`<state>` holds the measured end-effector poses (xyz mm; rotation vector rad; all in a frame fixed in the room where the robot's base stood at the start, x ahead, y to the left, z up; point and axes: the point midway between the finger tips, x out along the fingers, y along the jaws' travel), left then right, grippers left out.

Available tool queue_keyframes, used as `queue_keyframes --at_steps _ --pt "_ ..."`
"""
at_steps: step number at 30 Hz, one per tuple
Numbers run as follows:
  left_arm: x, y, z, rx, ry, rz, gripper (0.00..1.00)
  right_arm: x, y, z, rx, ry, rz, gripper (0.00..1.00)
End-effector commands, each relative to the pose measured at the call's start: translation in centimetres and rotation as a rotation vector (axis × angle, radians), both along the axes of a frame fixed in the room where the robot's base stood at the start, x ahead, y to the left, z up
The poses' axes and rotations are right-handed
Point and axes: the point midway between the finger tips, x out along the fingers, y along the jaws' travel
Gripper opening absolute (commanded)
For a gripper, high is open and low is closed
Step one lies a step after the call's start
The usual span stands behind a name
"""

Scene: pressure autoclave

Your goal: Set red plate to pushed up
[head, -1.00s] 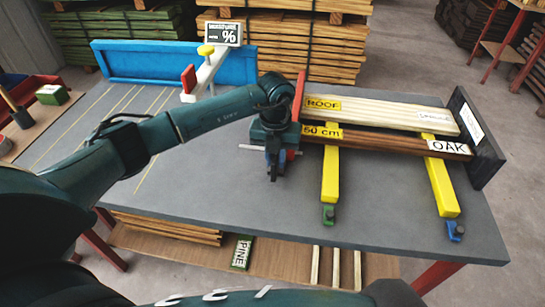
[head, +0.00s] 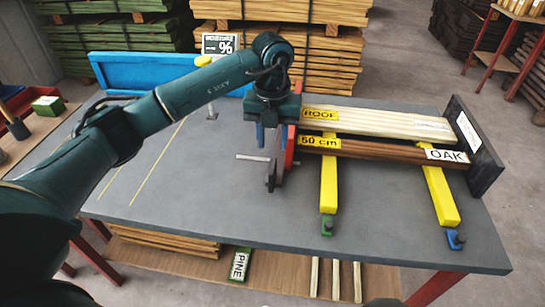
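The red plate (head: 291,150) stands upright at the left ends of the boards in the head view. A grey bar (head: 251,157) and a dark disc (head: 271,176) show below the fingers. The pale ROOF board (head: 385,122) and the brown OAK board (head: 375,150) lie to the right of the plate. My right gripper is not in view.
Yellow bars (head: 328,183) (head: 438,194) lie under the boards on the grey table (head: 220,210). A black end plate (head: 475,150) stands at the boards' right ends. The front table area is clear.

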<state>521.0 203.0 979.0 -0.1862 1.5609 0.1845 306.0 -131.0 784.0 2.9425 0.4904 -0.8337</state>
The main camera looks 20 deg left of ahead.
Motion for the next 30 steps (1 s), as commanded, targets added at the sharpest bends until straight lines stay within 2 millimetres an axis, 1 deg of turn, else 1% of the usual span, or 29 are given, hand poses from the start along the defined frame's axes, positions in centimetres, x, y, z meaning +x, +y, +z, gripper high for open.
queue_keyframes --at_steps 1,3,6,9,24,26,28,29,30 --pt "0.0 0.0 0.9 0.0 -0.003 -0.001 0.35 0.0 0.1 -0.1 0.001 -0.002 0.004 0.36" --pt "0.0 0.0 1.9 0.0 -0.002 -0.001 0.35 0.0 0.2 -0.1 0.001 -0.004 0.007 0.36" --pt "0.0 0.0 2.9 0.0 -0.001 -0.001 0.35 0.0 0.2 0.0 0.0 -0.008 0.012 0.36" --pt "0.0 0.0 3.4 0.001 0.0 -0.001 0.35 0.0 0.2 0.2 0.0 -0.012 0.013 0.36" --pt "-0.1 -0.2 3.4 -0.006 0.001 -0.005 0.35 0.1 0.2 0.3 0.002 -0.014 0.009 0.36" --pt "-0.2 -1.0 3.0 -0.036 0.0 -0.022 0.35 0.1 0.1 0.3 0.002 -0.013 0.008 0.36" --pt "-0.6 -3.0 2.2 -0.115 -0.004 -0.065 0.35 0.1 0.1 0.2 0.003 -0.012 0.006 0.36" --pt "-0.9 -4.3 1.7 -0.167 -0.006 -0.091 0.35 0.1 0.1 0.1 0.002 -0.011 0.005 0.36" --pt "-1.3 -6.3 1.2 -0.256 -0.012 -0.13 0.35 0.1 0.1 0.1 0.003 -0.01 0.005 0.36"
